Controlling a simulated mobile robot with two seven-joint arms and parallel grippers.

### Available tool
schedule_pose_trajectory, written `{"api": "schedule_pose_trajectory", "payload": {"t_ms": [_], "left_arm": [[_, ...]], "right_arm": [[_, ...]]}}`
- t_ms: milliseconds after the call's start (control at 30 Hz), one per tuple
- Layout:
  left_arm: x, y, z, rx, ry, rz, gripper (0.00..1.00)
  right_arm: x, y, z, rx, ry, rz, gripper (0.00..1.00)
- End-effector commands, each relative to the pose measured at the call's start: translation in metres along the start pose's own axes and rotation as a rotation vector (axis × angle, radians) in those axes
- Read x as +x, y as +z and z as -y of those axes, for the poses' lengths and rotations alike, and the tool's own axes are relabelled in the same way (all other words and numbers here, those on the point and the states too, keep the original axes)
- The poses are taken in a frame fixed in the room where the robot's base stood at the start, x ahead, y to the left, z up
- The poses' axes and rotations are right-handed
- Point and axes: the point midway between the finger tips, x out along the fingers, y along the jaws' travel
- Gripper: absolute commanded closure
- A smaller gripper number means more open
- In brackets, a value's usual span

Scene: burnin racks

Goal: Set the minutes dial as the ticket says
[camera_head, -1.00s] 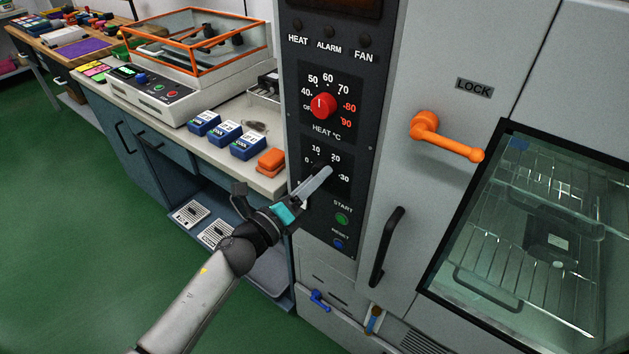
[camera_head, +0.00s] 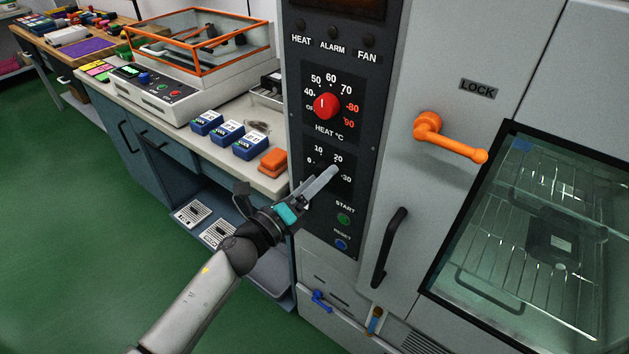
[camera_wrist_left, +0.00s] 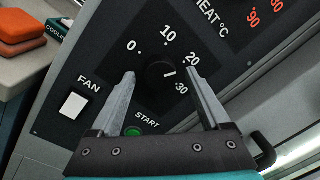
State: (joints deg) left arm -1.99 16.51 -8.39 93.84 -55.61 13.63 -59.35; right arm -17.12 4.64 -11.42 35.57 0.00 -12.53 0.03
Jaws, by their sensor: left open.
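The minutes dial (camera_wrist_left: 160,76) is a round black knob with a white pointer line, in the left wrist view. Its line points right, between the 20 and 30 marks. My left gripper (camera_wrist_left: 158,76) is open, with one finger on each side of the knob; I cannot tell whether either touches it. In the head view, my left gripper (camera_head: 323,173) reaches the dial's scale and largely hides the knob. No readable ticket shows. My right gripper is not in view.
The red heat knob (camera_head: 326,105) is just above the dial; the green start button (camera_head: 343,219) is below. The orange lock handle (camera_head: 448,138) and black door handle (camera_head: 389,247) stick out to the right. The bench (camera_head: 190,144) with several blue boxes stands left.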

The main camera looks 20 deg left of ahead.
Motion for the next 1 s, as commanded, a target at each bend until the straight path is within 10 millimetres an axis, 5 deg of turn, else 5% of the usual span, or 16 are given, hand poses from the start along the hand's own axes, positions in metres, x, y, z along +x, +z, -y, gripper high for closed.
{"api": "schedule_pose_trajectory", "payload": {"t_ms": [267, 1000], "left_arm": [[-0.019, 0.000, -0.001, -0.001, 0.002, 0.000, 0.20], [-0.138, -0.001, -0.001, -0.002, 0.003, -0.001, 0.20]], "right_arm": [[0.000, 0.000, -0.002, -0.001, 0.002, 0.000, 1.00], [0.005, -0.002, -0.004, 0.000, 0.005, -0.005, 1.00]]}}
